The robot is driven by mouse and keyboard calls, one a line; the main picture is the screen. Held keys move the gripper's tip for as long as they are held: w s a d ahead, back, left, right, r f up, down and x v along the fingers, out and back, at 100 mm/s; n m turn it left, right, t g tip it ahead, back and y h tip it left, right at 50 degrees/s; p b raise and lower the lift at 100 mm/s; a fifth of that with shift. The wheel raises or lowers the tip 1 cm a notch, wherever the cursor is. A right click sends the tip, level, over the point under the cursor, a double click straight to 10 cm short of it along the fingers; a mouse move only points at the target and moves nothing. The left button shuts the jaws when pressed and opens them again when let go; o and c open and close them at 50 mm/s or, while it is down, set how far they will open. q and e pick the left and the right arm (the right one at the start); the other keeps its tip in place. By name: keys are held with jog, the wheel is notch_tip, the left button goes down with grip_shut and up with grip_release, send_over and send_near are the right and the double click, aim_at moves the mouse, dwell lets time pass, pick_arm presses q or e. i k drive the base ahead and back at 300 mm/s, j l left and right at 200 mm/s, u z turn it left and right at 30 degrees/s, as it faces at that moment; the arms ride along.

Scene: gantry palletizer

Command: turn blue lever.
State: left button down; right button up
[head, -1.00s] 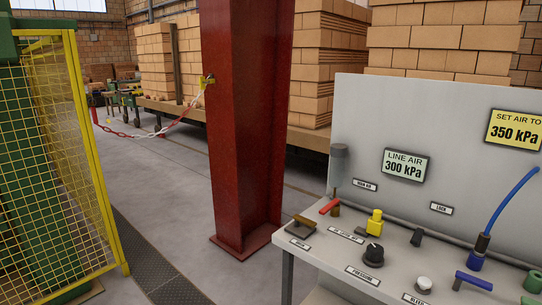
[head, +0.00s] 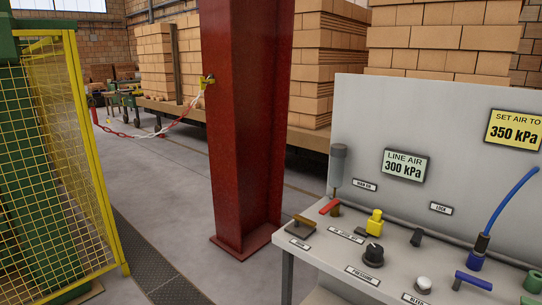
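The blue lever (head: 474,280) is a short blue bar handle at the lower right of the grey control bench, in the head view. It lies roughly crosswise, its right end nearer the viewer. A white round button (head: 423,285) sits to its left and a green fitting (head: 533,281) to its right. A blue hose (head: 511,202) ends in a dark blue connector (head: 477,258) just behind the lever. Neither of my grippers shows in this view.
The bench (head: 308,264) also holds a red lever (head: 330,206), a yellow fitting (head: 375,222) and a black knob (head: 373,255). Signs read "LINE AIR 300 kPa" (head: 404,166) and "SET AIR TO 350 kPa" (head: 514,130). A red column (head: 245,120) and yellow mesh fence (head: 60,160) stand left.

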aim_at(460, 276)
jog(key=z, duration=1.35)
